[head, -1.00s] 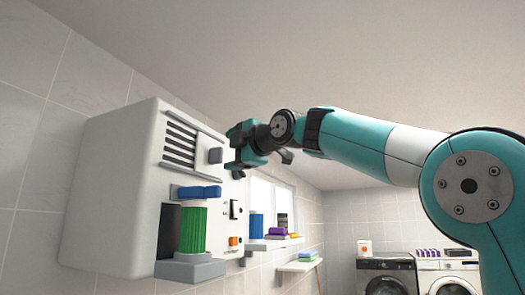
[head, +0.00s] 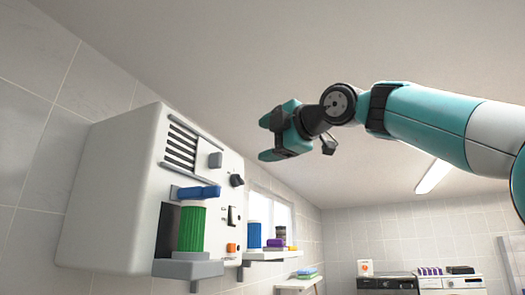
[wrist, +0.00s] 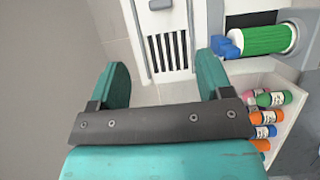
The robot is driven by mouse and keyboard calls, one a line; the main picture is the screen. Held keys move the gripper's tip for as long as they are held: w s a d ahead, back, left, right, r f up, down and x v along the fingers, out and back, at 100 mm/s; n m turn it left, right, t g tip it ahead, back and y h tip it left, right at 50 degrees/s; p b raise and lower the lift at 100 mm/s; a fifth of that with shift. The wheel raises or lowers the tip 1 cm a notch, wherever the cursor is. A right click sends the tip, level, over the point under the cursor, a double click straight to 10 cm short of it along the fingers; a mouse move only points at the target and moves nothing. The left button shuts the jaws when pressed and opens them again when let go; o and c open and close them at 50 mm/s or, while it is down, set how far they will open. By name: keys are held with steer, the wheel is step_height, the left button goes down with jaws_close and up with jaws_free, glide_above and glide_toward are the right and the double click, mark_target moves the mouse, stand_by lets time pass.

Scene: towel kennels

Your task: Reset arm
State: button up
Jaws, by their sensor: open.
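My arm reaches in from the right in the head view, raised high near the ceiling. My gripper (head: 264,138) is at its left end, with its fingers pointing left. In the wrist view my gripper (wrist: 162,82) shows two teal fingers spread wide with nothing between them. It is open and empty, apart from the white wall unit (head: 110,190), above and to the right of the unit's vent in the head view.
The wall unit holds a green cylinder (head: 192,230) under a blue clamp (head: 198,192). A windowsill (head: 272,254) carries several items. Washing machines (head: 387,284) stand at the back right. Small bottles (wrist: 264,117) lie in a bin in the wrist view. Open air surrounds the gripper.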

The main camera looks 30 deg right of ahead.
steer(key=s+a+f+m+g, duration=0.1)
steer(key=a+f+m+g, duration=0.2)
steer(key=f, duration=0.8)
steer(key=s+a+f+m+g, duration=0.1)
steer(key=a+f+m+g, duration=0.2)
steer(key=f, duration=0.7)
steer(key=s+a+f+m+g, duration=0.1)
steer(key=a+f+m+g, duration=0.15)
steer(key=f, duration=0.85)
steer(key=s+a+f+m+g, duration=0.2)
steer(key=s+f+m+g, duration=0.3)
steer(key=s+f, duration=1.4)
step_height(320, 180, down, 2)
steer(key=g, duration=0.4)
steer(key=shift+a+f+m+h+b, duration=0.25)
steer(key=shift+a+m+h+b, duration=0.1)
steer(key=shift+a+h+b, duration=0.05)
steer(key=shift+w, duration=0.1)
